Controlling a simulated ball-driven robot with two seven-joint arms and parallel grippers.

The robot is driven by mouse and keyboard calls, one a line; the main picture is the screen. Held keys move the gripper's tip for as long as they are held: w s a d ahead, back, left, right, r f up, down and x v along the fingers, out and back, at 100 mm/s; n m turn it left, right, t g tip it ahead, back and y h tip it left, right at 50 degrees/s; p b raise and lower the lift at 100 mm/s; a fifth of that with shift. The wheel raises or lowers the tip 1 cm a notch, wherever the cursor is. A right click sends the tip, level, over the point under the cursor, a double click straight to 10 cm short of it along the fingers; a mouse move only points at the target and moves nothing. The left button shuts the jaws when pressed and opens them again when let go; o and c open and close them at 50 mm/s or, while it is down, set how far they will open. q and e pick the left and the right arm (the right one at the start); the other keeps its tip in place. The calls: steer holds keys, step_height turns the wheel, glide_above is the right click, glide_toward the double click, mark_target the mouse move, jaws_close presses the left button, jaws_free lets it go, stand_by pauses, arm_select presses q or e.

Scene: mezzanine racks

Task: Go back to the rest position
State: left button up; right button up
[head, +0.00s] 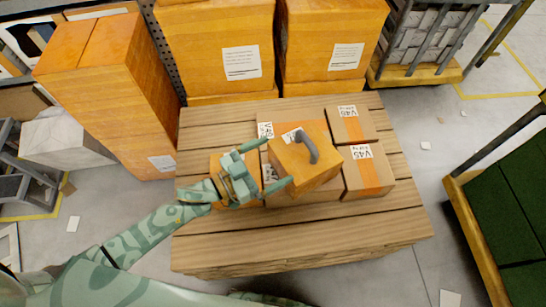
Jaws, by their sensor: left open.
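My left gripper (262,167) is in the middle of the head view, above a wooden pallet table (310,238). Its two green fingers are spread and point right. An orange box with a grey handle (306,166) is just right of the fingertips; I cannot tell whether they touch it. Another orange box (221,166) is partly hidden behind the gripper. The left arm reaches in from the lower left. My right gripper is not in view.
Cartons labelled V45 (368,171) and a smaller carton (349,125) stand beside the orange box. Large orange boxes (215,50) stand behind the table. A green-topped cart (508,220) is at right. The table's front strip is bare.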

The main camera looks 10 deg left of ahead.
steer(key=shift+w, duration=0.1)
